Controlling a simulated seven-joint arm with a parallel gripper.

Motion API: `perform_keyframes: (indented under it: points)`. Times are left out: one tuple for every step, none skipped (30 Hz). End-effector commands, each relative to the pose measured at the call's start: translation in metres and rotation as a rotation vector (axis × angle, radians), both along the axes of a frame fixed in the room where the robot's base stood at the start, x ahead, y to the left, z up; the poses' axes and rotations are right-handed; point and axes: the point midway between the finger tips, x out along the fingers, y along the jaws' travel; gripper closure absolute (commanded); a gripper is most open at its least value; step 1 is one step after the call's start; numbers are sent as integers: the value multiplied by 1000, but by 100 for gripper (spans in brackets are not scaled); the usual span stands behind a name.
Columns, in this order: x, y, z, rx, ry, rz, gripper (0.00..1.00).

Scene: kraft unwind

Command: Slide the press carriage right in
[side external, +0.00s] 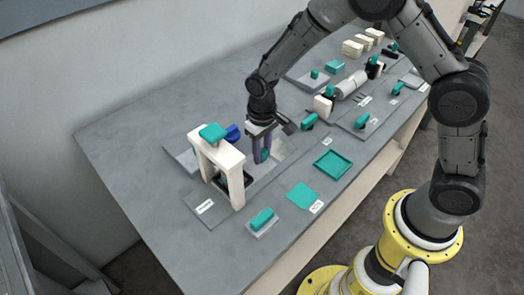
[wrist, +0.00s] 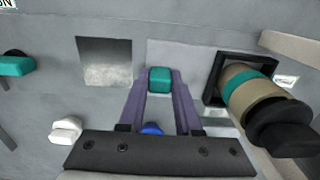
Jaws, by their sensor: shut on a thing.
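The press is a cream arch (side external: 242,182) with a teal block (side external: 213,132) on top, at the left end of the bench. A black square frame (side external: 222,181) sits low under the arch. It also shows at the right in the wrist view (wrist: 213,83), with a tan cylinder (wrist: 240,82) with a teal band at it. My gripper (side external: 261,160) is beside the arch, on its right in the side view. Its purple fingers are shut on a teal upright grip (wrist: 160,79), which appears to be the carriage's handle. The carriage's link to the frame is not clear.
A teal tray (side external: 333,164), a flat teal square (side external: 303,196) and a teal-handled block (side external: 262,220) lie along the front edge. A blue piece (side external: 233,132) is behind the arch. Several fixtures fill the far end. The bench's left back is clear.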

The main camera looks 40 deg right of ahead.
Motion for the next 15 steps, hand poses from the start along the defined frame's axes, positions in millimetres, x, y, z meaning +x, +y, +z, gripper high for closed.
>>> perform_keyframes:
  points:
    - [1,0,1,1,-2,0,100]
    - [1,0,1,1,-2,0,100]
    - [1,0,1,1,-2,0,100]
    - [1,0,1,1,-2,0,100]
    - [1,0,1,1,-2,0,100]
    - [1,0,1,1,-2,0,100]
    - [1,0,1,1,-2,0,100]
    - [1,0,1,1,-2,0,100]
    - [1,0,1,1,-2,0,100]
    - [1,0,1,1,-2,0,100]
    - [1,0,1,1,-2,0,100]
    - [1,1,1,1,-2,1,100]
    - [1,3,1,1,-3,1,100]
    - [1,5,1,1,-3,2,100]
    - [1,10,1,1,-4,4,100]
